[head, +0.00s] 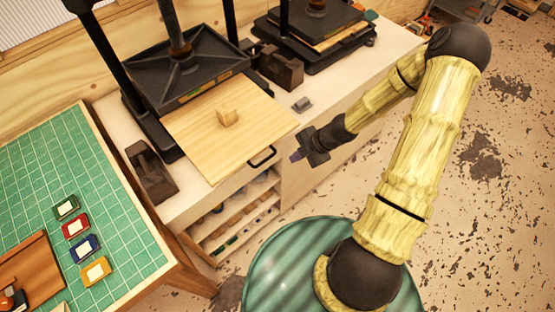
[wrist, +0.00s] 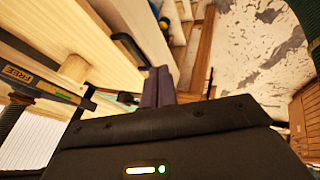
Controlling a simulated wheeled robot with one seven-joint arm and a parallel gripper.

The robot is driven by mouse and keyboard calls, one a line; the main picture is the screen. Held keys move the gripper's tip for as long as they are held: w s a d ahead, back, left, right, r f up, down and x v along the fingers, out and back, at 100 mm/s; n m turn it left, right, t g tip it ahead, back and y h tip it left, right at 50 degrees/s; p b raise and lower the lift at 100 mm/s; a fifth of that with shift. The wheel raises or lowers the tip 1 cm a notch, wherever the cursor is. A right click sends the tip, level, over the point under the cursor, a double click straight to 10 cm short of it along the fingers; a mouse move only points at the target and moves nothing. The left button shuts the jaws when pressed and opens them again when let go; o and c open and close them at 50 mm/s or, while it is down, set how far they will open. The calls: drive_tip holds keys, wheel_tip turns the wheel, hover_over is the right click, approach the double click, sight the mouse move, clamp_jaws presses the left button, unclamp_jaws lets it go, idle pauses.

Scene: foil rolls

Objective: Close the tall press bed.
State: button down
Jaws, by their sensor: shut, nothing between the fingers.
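The tall press (head: 185,75) stands at the back left, with a black platen on a thick screw. Its pale wooden bed (head: 205,145) is slid out toward the front of the bench. A black handle (head: 262,157) is on the bed's front edge. My gripper (head: 296,157) is shut and empty, a little to the right of the handle and apart from it. In the wrist view the shut fingers (wrist: 158,86) point past the handle (wrist: 130,50), beside the bed's edge.
A second, lower press (head: 318,35) stands further right on the white bench (head: 345,75). Dark blocks (head: 152,175) flank the tall press. Open shelves (head: 235,220) lie below the bed. A green cutting mat (head: 75,170) with coloured tins covers the left table.

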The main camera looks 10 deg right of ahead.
drive_tip(key=w+a+f, duration=0.4)
drive_tip(key=a+f, duration=0.1)
drive_tip(key=f, duration=0.1)
drive_tip(key=shift+w+a+f, duration=0.25)
drive_tip(key=shift+a+f, duration=0.05)
drive_tip(key=shift+b, duration=0.3)
